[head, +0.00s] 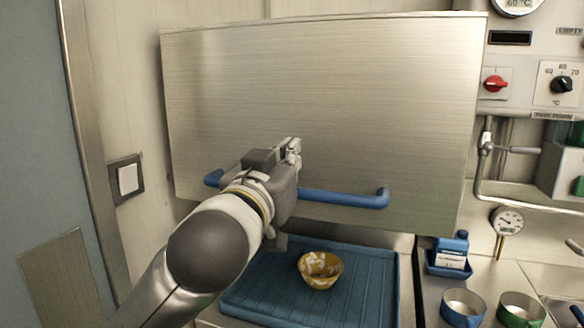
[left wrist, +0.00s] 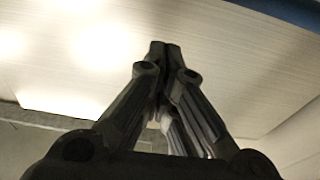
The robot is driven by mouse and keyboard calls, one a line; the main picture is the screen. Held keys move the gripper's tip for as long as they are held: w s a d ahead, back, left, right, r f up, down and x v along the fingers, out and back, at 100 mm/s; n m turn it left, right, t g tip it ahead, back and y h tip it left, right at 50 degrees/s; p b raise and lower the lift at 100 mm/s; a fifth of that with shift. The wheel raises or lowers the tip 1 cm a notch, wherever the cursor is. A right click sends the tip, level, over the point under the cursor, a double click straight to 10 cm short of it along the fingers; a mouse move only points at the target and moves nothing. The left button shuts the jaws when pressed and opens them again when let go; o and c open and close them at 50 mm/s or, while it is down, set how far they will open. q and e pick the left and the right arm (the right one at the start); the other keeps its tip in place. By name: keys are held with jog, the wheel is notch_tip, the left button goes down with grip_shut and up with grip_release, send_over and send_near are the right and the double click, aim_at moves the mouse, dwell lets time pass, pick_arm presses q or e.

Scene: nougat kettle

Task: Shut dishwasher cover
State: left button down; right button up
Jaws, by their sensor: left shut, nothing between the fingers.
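The dishwasher cover (head: 330,95) is a large brushed-metal hood in the head view, raised above the tray. A blue bar handle (head: 345,198) runs along its lower front. My left gripper (head: 294,147) is shut and empty, in front of the cover at the handle's middle, hiding part of the bar. I cannot tell whether it touches the cover. In the left wrist view the closed fingertips (left wrist: 165,48) point at the pale metal surface (left wrist: 240,70), with the blue handle (left wrist: 290,12) at the top right. My right gripper is not in view.
Under the cover, a blue ribbed tray (head: 255,295) holds a yellow-brown bowl (head: 320,269). To the right stand a blue bottle (head: 452,248), a blue cup (head: 463,306) and a green cup (head: 520,308). A control panel with a red knob (head: 495,84) is at upper right.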

pick_arm(q)
jog(key=x, duration=0.3)
jog(key=shift+p, duration=0.4)
jog(key=f, duration=0.2)
jog(key=s+f, duration=0.1)
jog(key=f, duration=0.1)
jog(key=shift+a+p, duration=0.2)
jog(key=shift+p, duration=0.1)
